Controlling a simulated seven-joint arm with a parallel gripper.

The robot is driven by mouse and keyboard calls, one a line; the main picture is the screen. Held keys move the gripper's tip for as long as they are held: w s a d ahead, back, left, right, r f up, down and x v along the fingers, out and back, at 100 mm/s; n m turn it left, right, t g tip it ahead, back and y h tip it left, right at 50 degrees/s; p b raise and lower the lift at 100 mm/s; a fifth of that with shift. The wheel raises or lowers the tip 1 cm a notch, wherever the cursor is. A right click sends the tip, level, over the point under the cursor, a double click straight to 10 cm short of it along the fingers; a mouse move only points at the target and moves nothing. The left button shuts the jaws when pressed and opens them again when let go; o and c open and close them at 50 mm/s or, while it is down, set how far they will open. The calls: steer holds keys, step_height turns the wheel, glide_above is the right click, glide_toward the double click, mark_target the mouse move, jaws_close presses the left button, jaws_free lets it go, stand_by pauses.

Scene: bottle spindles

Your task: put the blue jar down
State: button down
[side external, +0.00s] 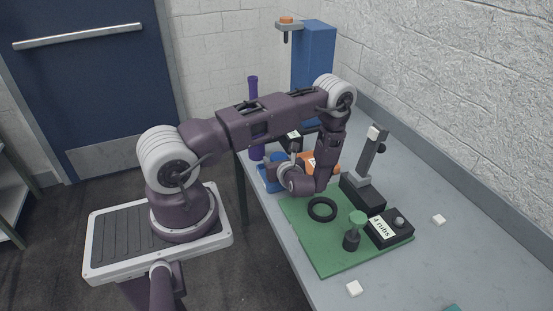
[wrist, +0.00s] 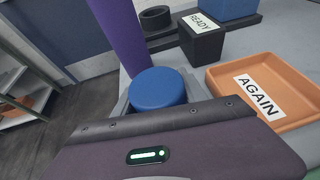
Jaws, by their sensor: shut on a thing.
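The blue jar shows in the wrist view as a round blue top (wrist: 160,88) just beyond the dark edge of my gripper (wrist: 165,118). The rest of the jar is hidden behind my gripper's body. In the side view my gripper (side external: 280,166) is low at the far left end of the green mat, over a bright blue low shape (side external: 264,181) that looks like a tray. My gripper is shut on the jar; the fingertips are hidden. I cannot tell whether the jar's bottom touches anything.
A tall purple cylinder (wrist: 118,32) stands close beyond the jar at left. An orange tray marked AGAIN (wrist: 262,115) lies to the right, and a black block marked READY (wrist: 203,42) stands behind. The green mat (side external: 335,258) carries a black ring (side external: 322,218), a green-topped bottle (side external: 353,240) and a labelled box (side external: 400,233).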

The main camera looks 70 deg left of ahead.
steer(key=c, duration=0.6)
jaws_free()
steer(key=shift+c, duration=0.2)
steer(key=shift+r, duration=0.2)
steer(key=r+v, duration=0.1)
steer(key=v, duration=1.1)
steer(key=s+d+r+n+g+h, duration=0.2)
steer(key=s+d+r+n, duration=0.15)
steer(key=r+n, duration=0.4)
steer(key=s+d+r+n+g+h, duration=0.2)
steer(key=s+r+n, duration=0.2)
steer(key=r, duration=0.6)
steer(key=s+d+r+n+t+h, duration=0.3)
steer(key=d+r+n+t+h, duration=0.1)
steer(key=d, duration=0.4)
steer(key=s+d+r+n+t+h, duration=0.3)
steer(key=d+r+t+h, duration=0.1)
steer(key=d+r, duration=0.3)
steer(key=shift+d+n+h, duration=0.35)
steer(key=shift+d+h, duration=0.2)
steer(key=shift+h, duration=0.15)
steer(key=shift+s, duration=0.15)
